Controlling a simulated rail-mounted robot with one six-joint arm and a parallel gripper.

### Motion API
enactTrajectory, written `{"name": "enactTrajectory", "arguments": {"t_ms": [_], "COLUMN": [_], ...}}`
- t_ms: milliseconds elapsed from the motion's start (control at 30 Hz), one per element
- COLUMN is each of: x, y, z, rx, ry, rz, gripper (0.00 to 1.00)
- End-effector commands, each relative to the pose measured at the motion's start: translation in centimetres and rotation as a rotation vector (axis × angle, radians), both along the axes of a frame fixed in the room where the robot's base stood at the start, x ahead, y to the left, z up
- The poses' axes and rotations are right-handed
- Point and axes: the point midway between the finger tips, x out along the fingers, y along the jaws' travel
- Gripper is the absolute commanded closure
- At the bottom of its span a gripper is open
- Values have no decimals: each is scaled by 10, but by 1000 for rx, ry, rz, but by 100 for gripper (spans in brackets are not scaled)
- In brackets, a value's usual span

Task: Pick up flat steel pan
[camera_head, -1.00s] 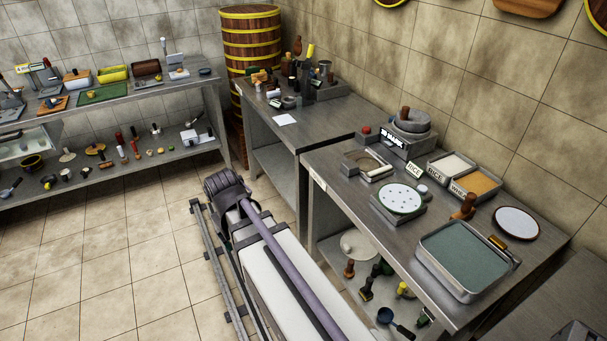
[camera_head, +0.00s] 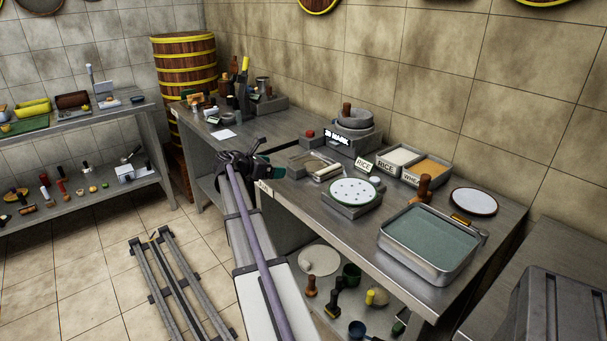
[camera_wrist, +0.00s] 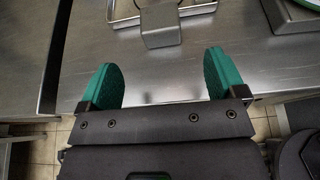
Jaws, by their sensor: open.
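My gripper (camera_wrist: 163,73) is open and empty, with green finger pads, above the steel table in the wrist view. In the head view my gripper (camera_head: 278,173) is at the near left edge of the right-hand table. The pan's rim (camera_wrist: 122,19) and the block (camera_wrist: 161,27) show at the top of the wrist view, apart from the fingers. A larger rectangular steel pan (camera_head: 393,252) with a grey-green inside stands farther right. I cannot tell which pan is meant.
A round white perforated plate (camera_head: 354,191) on a grey base stands right of the small pan. Behind are a stone mill (camera_head: 356,121) and bins marked rice (camera_head: 398,156) and wheat (camera_head: 428,171). Several tools lie on the lower shelf. The table strip before the small pan is bare.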

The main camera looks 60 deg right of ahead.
Motion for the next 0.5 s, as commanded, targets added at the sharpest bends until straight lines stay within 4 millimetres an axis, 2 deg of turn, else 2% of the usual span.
{"name": "enactTrajectory", "arguments": {"t_ms": [233,400,500], "x": [-11,-14,-16], "y": [-40,-46,-55], "z": [-22,-22,-29], "rx": [1,2,2], "ry": [-3,-4,-4], "rz": [-3,-1,-2], "gripper": [11,11,11]}}
